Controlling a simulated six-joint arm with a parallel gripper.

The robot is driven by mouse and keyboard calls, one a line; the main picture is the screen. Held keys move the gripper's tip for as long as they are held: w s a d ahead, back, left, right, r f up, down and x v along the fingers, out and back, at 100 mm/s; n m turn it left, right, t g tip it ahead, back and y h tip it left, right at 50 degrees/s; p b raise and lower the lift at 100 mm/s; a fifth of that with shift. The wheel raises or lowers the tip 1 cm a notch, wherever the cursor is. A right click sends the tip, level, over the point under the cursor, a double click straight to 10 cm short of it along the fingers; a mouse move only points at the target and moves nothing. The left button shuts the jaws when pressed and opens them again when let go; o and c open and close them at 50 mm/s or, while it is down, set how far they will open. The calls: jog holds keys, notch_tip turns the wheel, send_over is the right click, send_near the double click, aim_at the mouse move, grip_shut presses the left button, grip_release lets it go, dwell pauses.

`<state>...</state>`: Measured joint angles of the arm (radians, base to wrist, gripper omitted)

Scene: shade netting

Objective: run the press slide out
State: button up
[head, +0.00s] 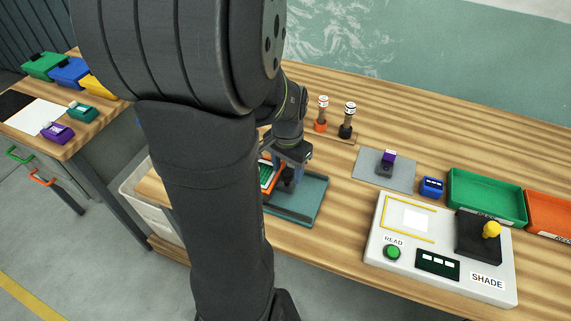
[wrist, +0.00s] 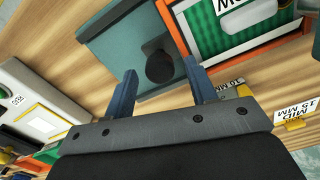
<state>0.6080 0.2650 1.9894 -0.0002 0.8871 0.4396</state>
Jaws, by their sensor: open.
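The press is a teal flat base (head: 305,205) with a dark upright part on it, partly hidden by my arm in the head view. In the wrist view its teal body (wrist: 102,42) lies at upper left, with a dark rounded knob (wrist: 160,66) at its edge. An orange-framed tray (head: 266,179) with green and white stripes sits beside it; it also shows in the wrist view (wrist: 206,30). My gripper (head: 290,168) is above the press, pointing down. Its fingers are apart in the wrist view, with the knob appearing between them. I cannot tell whether they touch it.
A white SHADE console (head: 385,262) with a green button and yellow-topped lever stands right. Behind are a grey mat (head: 372,178), a blue block (head: 432,187), green (head: 460,203) and orange (head: 550,215) trays, and two upright handled tools (head: 347,122). Bare wood lies between.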

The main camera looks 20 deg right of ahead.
jog(key=shift+c, duration=0.2)
grip_shut()
jog(key=s+d, duration=0.8)
jog(key=shift+s+d, duration=0.4)
jog(key=shift+c, duration=0.8)
grip_release()
jog(key=shift+s+d, duration=0.1)
jog(key=shift+o, duration=1)
notch_tip(320, 180, up, 18)
jog(key=shift+f, duration=0.25)
jog(key=shift+f, duration=0.15)
